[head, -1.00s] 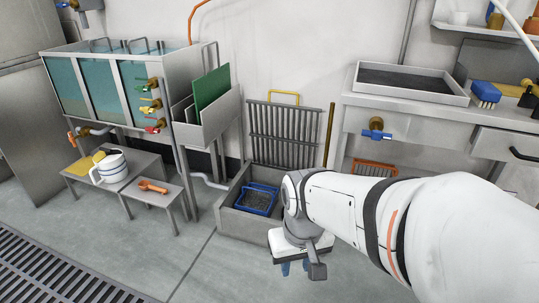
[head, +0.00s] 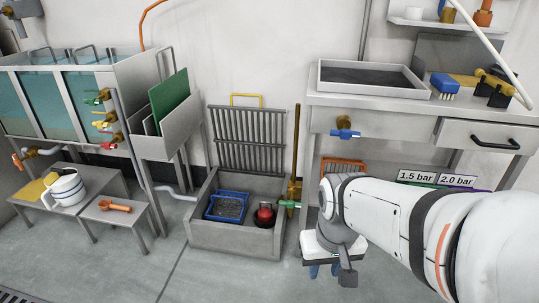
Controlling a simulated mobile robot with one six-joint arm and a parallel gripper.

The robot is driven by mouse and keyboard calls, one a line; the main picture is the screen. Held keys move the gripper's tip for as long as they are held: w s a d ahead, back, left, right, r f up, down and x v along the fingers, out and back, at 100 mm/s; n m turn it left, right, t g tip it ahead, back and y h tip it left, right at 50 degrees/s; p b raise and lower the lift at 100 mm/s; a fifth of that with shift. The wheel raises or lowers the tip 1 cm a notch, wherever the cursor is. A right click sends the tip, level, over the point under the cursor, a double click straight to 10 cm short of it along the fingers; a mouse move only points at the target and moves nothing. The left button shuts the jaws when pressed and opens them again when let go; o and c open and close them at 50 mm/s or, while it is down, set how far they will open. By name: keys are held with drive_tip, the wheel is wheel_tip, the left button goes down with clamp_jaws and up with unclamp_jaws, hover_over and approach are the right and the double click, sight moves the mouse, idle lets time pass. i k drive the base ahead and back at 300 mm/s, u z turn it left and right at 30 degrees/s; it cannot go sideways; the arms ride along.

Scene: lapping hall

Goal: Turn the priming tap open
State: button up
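Several taps are in the head view, and no label shows which is the priming tap. A tap with a green handle (head: 289,204) sits low on a brass fitting at the right of the floor basin, beside a red round object (head: 265,214). A blue-handled tap (head: 345,134) is under the right bench's front edge. Green (head: 98,97), yellow (head: 102,125) and red (head: 109,145) handled taps are on the tank's side. An orange-handled tap (head: 18,160) is at the lower left. My gripper (head: 325,270) points down, right of the basin, its blue fingertips apart, touching no tap.
The floor basin (head: 228,243) holds a blue basket (head: 227,206), with a grey rack (head: 246,140) behind. The right bench (head: 380,98) overhangs near my arm. Low stands at left bear a jug (head: 65,189) and an orange scoop (head: 115,206). The floor in front of the basin is clear.

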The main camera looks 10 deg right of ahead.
sight(291, 204)
drive_tip(key=i, duration=1)
drive_tip(key=z, duration=2.05)
drive_tip(key=k, duration=1.4)
drive_tip(key=u, duration=0.95)
drive_tip(key=i, duration=0.85)
